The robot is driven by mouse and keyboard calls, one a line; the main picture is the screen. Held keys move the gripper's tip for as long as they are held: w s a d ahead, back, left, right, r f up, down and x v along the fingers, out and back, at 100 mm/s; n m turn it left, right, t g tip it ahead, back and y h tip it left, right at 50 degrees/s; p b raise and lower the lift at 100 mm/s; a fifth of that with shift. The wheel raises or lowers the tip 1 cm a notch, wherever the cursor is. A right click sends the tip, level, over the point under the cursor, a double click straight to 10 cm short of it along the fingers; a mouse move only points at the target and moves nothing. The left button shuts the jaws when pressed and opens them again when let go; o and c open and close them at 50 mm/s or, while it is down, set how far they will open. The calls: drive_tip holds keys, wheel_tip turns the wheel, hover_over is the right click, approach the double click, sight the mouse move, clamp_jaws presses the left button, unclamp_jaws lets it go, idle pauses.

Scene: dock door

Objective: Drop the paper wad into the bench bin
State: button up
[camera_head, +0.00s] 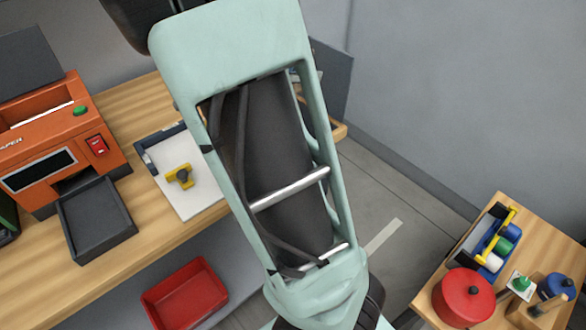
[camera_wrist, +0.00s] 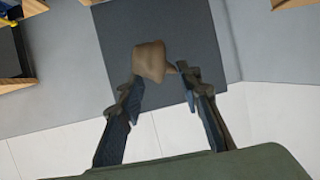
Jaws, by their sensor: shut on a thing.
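In the wrist view the brown, crumpled paper wad (camera_wrist: 150,60) is between the fingertips of my gripper (camera_wrist: 160,82), which is shut on it. A dark grey flat surface lies behind the wad. In the head view my own pale green arm fills the middle and hides my gripper and the wad. A red open bin (camera_head: 185,296) is low in front of the wooden bench (camera_head: 40,290), below its top. I cannot tell for sure whether it is the bench bin.
A small wooden table (camera_head: 520,215) at the right holds a red pot (camera_head: 463,297) and a blue caddy (camera_head: 488,235). Grey floor lies between.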

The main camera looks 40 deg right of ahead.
wheel_tip(320, 180, down, 7)
drive_tip(key=b, duration=0.2)
drive_tip(key=shift+f+b, duration=0.15)
drive_tip(key=shift+b, duration=0.2)
drive_tip(key=o, duration=0.8)
drive_tip(key=v, duration=1.2)
